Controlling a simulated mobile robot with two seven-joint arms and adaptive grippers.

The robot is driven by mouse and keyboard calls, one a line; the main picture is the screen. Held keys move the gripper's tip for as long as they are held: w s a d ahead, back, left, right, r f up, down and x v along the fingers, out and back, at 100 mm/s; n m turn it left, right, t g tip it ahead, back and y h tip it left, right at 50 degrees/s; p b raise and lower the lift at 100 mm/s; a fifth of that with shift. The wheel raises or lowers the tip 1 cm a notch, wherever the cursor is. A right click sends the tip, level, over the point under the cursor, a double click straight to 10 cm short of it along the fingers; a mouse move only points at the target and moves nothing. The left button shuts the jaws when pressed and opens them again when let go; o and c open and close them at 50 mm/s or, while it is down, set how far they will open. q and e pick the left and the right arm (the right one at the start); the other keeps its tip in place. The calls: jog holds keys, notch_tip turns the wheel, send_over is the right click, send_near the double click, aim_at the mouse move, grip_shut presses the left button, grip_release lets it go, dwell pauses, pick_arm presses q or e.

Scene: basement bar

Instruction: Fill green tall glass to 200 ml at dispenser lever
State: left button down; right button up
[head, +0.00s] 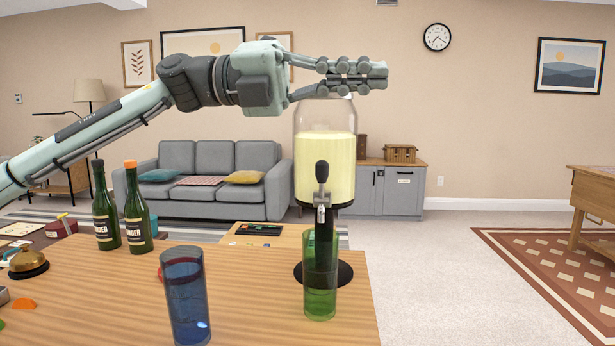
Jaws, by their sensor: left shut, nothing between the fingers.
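The green tall glass (320,288) stands upright on the wooden counter, in front of the dispenser's dark base and under its tap. I see no clear liquid level in it. The dispenser (325,165) is a clear jar of pale yellow liquid on a dark stand. Its black lever (322,172) sticks up at the front, above the metal spout. My left gripper (381,75) reaches in from the left and is shut and empty. In the picture it crosses the top of the jar, well above the lever. My right gripper is not in view.
A blue glass (186,300) stands left of the green one. Two dark green bottles (137,222) and a brass bell (28,263) are farther left on the counter (250,300). The counter's right edge lies just beyond the green glass.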

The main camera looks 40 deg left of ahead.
pick_arm(q)
jog(key=a+r+n+t, duration=1.2)
jog(key=a+n, duration=0.1)
jog(key=n, duration=0.5)
jog(key=a+f+n+t+y+b, duration=0.1)
jog(key=a+f+n+t+y, duration=0.3)
jog(key=a+n+y, duration=0.85)
notch_tip(320, 180, down, 11)
jog(key=w+n+g+y, duration=0.2)
jog(key=n+g, duration=0.1)
jog(key=n, duration=1.2)
jog(key=s+d+f+n+g+h, duration=0.1)
jog(key=s+d+f+g+h, duration=0.1)
jog(key=d+f+g+h, duration=0.1)
jog(key=s+d+f+n+g+h+b, duration=0.1)
jog(key=s+d+f+n+g+h, duration=0.1)
jog(key=f, duration=0.5)
jog(key=s+d+h, duration=0.1)
jog(key=d+h, duration=0.1)
jog(key=shift+d+f+g, duration=0.35)
jog(key=shift+f+g, duration=0.05)
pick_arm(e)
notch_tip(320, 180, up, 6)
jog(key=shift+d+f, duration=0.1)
pick_arm(q)
jog(key=shift+w, duration=0.15)
